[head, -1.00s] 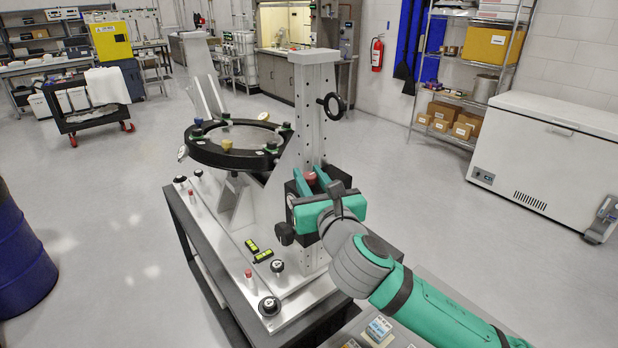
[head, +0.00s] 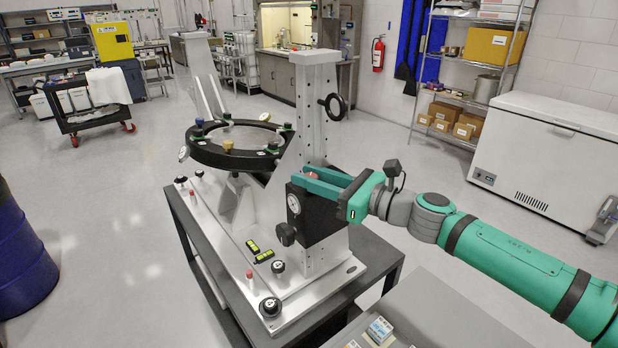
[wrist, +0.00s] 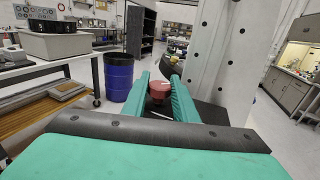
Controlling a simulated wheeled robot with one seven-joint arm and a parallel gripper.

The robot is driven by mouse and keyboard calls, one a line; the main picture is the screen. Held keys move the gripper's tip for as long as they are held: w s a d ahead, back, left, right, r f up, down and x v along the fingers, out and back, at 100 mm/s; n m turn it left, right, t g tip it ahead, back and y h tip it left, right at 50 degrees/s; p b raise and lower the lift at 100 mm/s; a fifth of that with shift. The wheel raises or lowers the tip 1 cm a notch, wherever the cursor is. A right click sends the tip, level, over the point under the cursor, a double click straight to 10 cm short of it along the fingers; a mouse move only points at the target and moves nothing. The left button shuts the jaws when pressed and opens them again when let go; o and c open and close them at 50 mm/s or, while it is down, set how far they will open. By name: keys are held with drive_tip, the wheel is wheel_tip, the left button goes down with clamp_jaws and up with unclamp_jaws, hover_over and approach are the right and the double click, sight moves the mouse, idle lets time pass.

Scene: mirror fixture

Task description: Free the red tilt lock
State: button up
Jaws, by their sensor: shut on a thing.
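The red tilt lock (head: 311,175) is a small red knob on top of the black block fixed to the grey upright of the mirror fixture. My gripper (head: 313,180) reaches in from the right, its two green fingers on either side of the knob and shut on it. In the wrist view the red tilt lock (wrist: 160,90) sits between the fingertips, with a white line on its top. The fingers hide part of its sides. The black ring (head: 230,145) of the fixture stands to the left, roughly level.
The upright (head: 315,110) rises close behind my gripper, with a black handwheel (head: 334,106) on its right side. A dial (head: 294,203) and a dark knob (head: 285,234) project from the black block. Two yellow-green levels (head: 258,251) lie on the base plate. The floor at right is open.

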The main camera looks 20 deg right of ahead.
drive_tip(key=n+g+y, duration=0.2)
drive_tip(key=g, duration=0.1)
drive_tip(key=n+g+y, duration=0.3)
drive_tip(key=g, duration=0.1)
drive_tip(key=shift+w+n, duration=0.2)
drive_tip(key=shift+n, duration=0.1)
drive_tip(key=shift+s+n+g+y, duration=0.15)
drive_tip(key=shift+n+g+y, duration=0.35)
drive_tip(key=shift+n+g, duration=0.6)
drive_tip(key=shift+g, duration=0.4)
drive_tip(key=shift+s+g, duration=0.1)
drive_tip(key=shift+g, duration=0.2)
drive_tip(key=o, duration=1.1)
drive_tip(key=shift+a, duration=0.1)
drive_tip(key=shift+c, duration=0.2)
drive_tip(key=shift+d, duration=0.55)
drive_tip(key=s+d, duration=0.2)
drive_tip(key=d, duration=0.7)
drive_tip(key=shift+d, duration=0.3)
